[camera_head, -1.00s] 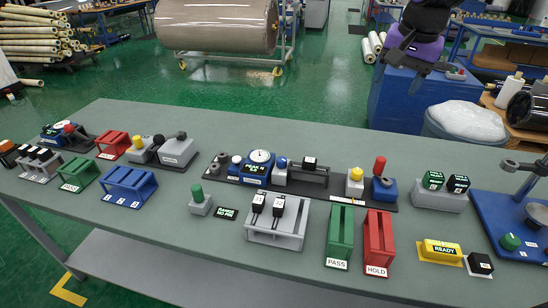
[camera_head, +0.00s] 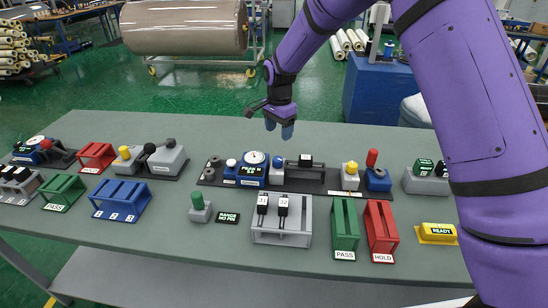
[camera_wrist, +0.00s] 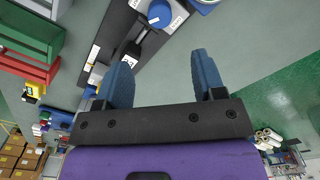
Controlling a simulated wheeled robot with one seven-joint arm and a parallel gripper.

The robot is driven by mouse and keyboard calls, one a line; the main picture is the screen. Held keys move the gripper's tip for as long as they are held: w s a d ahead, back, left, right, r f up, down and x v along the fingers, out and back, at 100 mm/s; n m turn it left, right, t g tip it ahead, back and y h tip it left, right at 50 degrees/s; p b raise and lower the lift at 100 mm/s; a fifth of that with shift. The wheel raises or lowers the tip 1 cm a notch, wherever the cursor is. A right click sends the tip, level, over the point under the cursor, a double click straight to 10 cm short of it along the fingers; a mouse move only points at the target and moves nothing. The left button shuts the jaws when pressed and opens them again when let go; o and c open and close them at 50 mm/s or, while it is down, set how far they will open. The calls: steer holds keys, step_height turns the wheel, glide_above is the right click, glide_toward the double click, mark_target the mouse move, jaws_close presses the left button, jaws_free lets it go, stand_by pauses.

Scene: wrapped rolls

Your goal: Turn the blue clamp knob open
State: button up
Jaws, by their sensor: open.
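The blue clamp knob (camera_head: 278,161) sits on top of a light grey block (camera_head: 277,175) on the dark fixture strip, just right of the dial gauge.
The blue gauge (camera_head: 253,167) stands close left of the knob. A grey bracket with a black piece (camera_head: 305,160) stands close right. Yellow (camera_head: 351,168) and red (camera_head: 372,157) knobs lie farther right. Grey (camera_head: 281,236), green (camera_head: 344,230) and red (camera_head: 380,231) holders stand in front. The table's back strip is clear.

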mark_target(278, 158)
step_height(278, 158, down, 11)
steer(key=shift+r, duration=0.1)
stand_by(0.4)
steer(key=c, duration=0.9)
